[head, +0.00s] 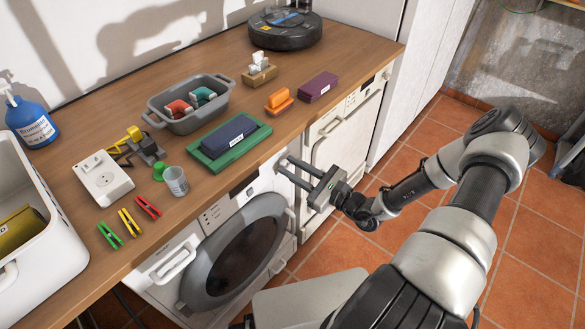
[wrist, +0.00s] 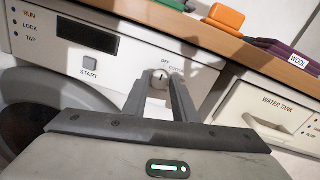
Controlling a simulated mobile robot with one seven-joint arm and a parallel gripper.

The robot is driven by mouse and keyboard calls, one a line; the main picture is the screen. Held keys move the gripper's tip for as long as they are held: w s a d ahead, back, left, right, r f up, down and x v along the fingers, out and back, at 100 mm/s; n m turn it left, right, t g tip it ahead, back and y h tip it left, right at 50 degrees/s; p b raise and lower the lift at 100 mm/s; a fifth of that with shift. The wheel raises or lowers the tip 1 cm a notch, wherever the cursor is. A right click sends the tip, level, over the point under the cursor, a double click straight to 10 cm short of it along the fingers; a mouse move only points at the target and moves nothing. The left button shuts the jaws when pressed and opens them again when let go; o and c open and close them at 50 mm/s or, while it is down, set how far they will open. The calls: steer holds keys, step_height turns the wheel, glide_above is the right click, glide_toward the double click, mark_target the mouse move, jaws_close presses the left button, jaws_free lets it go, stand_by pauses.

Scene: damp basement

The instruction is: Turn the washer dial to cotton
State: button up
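The white washer dial (wrist: 160,80) is on the washer's control panel, in the upper middle of the wrist view. The dial's dark mark points roughly up, toward OFF. My gripper (wrist: 162,82) reaches the panel with one finger on each side of the dial. The fingers are drawn in close and appear shut on it. In the head view my gripper (head: 283,163) meets the front of the washer (head: 205,212) just under the counter edge.
A START button (wrist: 90,62) and dark display (wrist: 87,36) lie left of the dial. The wooden counter (head: 235,190) overhangs closely above. It bears a green tray (head: 213,165), an orange item (head: 279,101) and a purple item (head: 318,87). A water tank drawer (wrist: 270,110) is at right.

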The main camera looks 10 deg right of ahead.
jaws_close()
steer(key=m+p, duration=0.1)
steer(key=m, duration=0.2)
steer(key=shift+m, duration=0.3)
steer(key=shift+f+m+p, duration=0.1)
steer(key=shift+m+p, duration=0.5)
steer(key=shift+m, duration=1.7)
steer(key=o, duration=0.5)
jaws_free()
steer(key=shift+o, duration=0.2)
